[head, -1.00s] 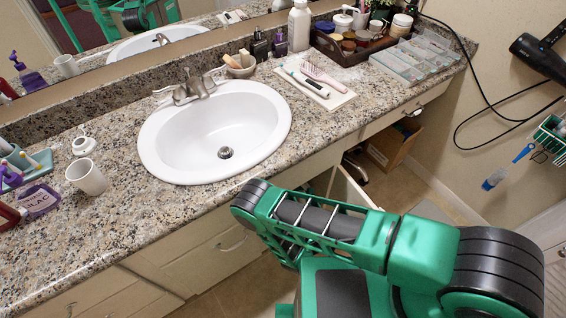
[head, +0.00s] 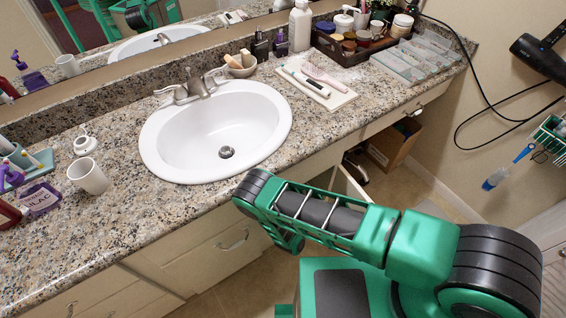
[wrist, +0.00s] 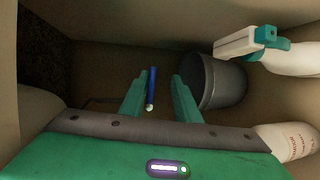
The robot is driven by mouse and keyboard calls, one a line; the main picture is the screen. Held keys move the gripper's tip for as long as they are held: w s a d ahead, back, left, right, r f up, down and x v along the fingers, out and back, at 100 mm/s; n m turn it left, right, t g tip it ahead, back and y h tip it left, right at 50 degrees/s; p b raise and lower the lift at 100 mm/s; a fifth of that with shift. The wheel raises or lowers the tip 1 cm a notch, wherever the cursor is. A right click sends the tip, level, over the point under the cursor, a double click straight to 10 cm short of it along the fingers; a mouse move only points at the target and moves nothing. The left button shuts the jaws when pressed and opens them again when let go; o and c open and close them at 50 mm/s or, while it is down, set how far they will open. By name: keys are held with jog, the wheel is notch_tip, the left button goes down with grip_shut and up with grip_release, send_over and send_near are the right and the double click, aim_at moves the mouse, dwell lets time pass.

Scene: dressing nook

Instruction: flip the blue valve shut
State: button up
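In the wrist view, a narrow upright blue bar with a pale lower end, which looks like the handle of the blue valve (wrist: 152,87), shows inside a dim cabinet. My gripper (wrist: 159,82) has its two green fingers spread apart, one to the left and one to the right of the blue bar in the picture. Nothing is held between them. I cannot tell how far the bar lies beyond the fingertips, and the valve's body and pipe are not clear. In the head view the gripper and valve are hidden below the counter.
In the wrist view, a grey bucket (wrist: 222,82) stands close to the right finger, with a white and teal spray bottle (wrist: 290,58) beyond it. A white bottle (wrist: 285,142) is at lower right.

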jog(key=shift+r+x, duration=0.2)
jog(key=shift+x, duration=0.85)
jog(key=shift+r+x, duration=0.15)
jog(key=shift+x, duration=0.95)
jog(key=shift+r+x, duration=0.2)
jog(key=shift+x, duration=0.85)
jog(key=shift+w, duration=0.1)
grip_shut()
